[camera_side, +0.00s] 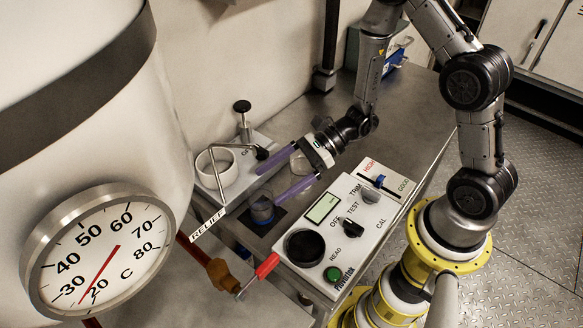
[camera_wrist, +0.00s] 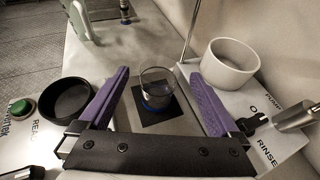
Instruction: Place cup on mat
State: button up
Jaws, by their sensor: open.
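A clear glass cup (camera_wrist: 157,88) with a blue band near its base stands upright on a small black square mat (camera_wrist: 150,117) in the wrist view. In the side view the cup (camera_side: 262,209) also stands on the dark mat (camera_side: 278,214). My gripper (camera_side: 271,185) is open, its two purple fingers apart and pointing toward the cup, seemingly higher than it. In the wrist view the cup shows in the gap between the fingers, and neither finger visibly touches it. A clear rounded shape (camera_side: 300,162) shows by the fingers in the side view; I cannot tell what it is.
A rinse unit with a white round basin (camera_side: 217,168) and a thin bent pipe stands left of the mat. A meter box (camera_side: 322,208) with knobs and a black well (camera_side: 304,247) stands right. A large tank with a dial (camera_side: 100,255) fills the left. Bare counter (camera_side: 410,110) lies behind.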

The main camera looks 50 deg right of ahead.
jog(key=s+d+r+n+g+h, duration=0.2)
jog(key=s+r+n+g+h, duration=0.25)
jog(key=s+r+n, duration=0.7)
jog(key=s+d+r+n+t+h, duration=0.4)
jog(key=s+d+r+n+h, duration=0.2)
jog(key=d+n, duration=0.5)
jog(key=shift+d+r+t+h, duration=0.35)
jog(key=shift+r+h, duration=0.25)
jog(key=shift+h, duration=0.45)
dwell(0.7)
